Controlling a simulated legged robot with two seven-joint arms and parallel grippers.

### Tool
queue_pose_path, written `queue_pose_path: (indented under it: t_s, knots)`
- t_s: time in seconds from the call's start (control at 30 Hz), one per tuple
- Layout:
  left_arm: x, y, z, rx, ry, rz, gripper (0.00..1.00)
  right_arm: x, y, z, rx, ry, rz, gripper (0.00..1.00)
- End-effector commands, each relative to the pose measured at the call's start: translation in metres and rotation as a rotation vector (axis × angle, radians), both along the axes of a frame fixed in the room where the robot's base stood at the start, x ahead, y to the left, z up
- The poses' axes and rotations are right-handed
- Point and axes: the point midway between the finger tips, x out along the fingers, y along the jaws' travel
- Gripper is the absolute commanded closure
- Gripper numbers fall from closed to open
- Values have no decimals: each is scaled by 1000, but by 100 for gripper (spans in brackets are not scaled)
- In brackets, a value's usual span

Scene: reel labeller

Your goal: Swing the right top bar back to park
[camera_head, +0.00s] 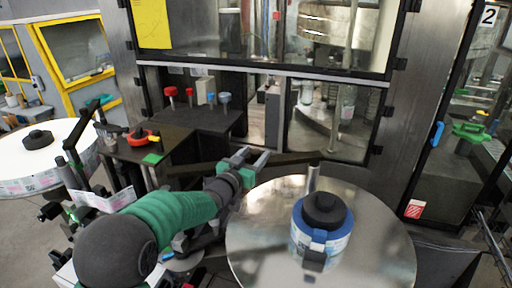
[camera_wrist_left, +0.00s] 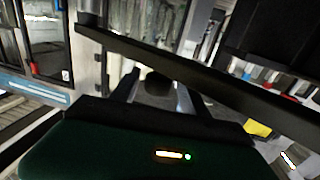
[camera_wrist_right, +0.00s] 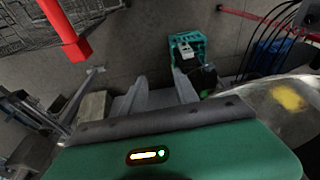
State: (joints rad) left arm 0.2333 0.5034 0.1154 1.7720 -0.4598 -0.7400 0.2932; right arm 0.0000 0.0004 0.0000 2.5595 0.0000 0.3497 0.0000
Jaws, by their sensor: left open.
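The right top bar is a dark flat bar (camera_head: 292,159) at the top of a metal post (camera_head: 313,178) beside the right reel table. It also crosses the left wrist view diagonally (camera_wrist_left: 200,72). My left gripper (camera_head: 246,160) is at the bar's left part in the head view. In the left wrist view its two fingers (camera_wrist_left: 157,92) are apart, just below the bar; I cannot tell whether they touch it. My right gripper (camera_wrist_right: 160,90) has its fingers apart with nothing between them, and it is not visible in the head view.
The round metal reel table (camera_head: 255,255) carries a blue-and-white label reel (camera_head: 322,240) with a black hub. A left reel table (camera_head: 60,150) holds a white reel. The glazed machine cabinet (camera_head: 270,68) stands behind. The right wrist view shows floor and a teal device (camera_wrist_right: 188,50).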

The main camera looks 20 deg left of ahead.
Motion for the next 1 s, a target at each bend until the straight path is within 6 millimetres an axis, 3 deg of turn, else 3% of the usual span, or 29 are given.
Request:
queue_pose_path:
  t_s: [0.1, 0.37, 0.8, 1.0]
  knots:
    - [10, -2, 2, 0, -1, 1, 47, 0, 0, 6, 0, 0, 0, 64]
    - [15, -2, -1, 1, 0, 1, 47, 0, 0, 5, 0, 1, 0, 64]
    - [13, -2, 0, 1, 0, 1, 100, 0, 0, 5, 0, 1, 0, 64]
    - [13, -2, 0, 1, -1, 1, 100, 0, 0, 5, 0, 0, 0, 64]
